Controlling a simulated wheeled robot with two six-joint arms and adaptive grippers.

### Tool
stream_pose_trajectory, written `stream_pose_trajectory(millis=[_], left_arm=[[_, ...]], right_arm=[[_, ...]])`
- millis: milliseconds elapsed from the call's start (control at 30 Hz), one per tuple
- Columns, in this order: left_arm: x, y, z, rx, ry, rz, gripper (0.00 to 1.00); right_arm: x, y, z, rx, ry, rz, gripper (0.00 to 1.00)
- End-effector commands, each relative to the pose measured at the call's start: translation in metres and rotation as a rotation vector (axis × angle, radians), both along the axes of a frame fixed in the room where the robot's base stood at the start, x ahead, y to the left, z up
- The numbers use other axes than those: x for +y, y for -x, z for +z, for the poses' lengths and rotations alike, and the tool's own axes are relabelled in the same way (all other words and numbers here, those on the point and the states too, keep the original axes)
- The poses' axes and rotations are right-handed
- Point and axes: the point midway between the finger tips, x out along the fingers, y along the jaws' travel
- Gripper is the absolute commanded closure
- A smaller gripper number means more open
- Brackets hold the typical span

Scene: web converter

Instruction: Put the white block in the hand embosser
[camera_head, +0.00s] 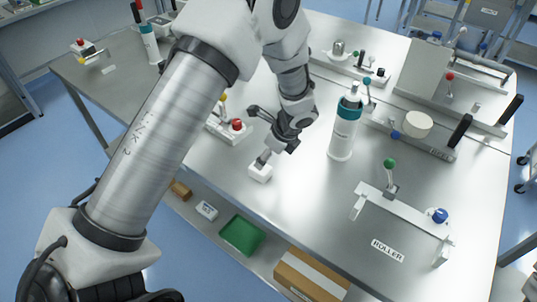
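A small white block (260,173) is near the front edge of the steel table. My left gripper (257,135) has its dark fingers spread, one up to the left and one low. The lower fingertip overlaps the block's top in the head view; whether it touches is unclear. No label reads hand embosser, so I cannot say for sure which device it is. A small white device with a red knob (237,125) stands just behind the gripper, partly hidden by my arm. My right gripper is not in view.
A teal-and-white bottle (345,125) stands upright right of the gripper. A bracket with a green knob (390,163) stands by a ROLLER label (387,251). Larger machines fill the back right. A green tray (241,236) and a cardboard box (310,277) sit below the front edge.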

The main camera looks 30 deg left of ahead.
Motion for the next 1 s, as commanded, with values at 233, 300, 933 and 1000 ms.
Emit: stream_pose_trajectory(millis=[233,300,933,1000], left_arm=[[0.012,0.000,-0.027,0.009,-0.007,-0.002,0.24],[0.015,-0.001,-0.037,0.009,-0.005,-0.002,0.24],[0.027,-0.003,-0.072,0.004,-0.004,0.000,0.91],[0.027,-0.003,-0.072,0.004,-0.004,0.000,0.91]], right_arm=[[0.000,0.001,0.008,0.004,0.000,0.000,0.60],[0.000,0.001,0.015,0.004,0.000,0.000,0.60],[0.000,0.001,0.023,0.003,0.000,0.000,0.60],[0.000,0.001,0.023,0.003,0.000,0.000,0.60]])
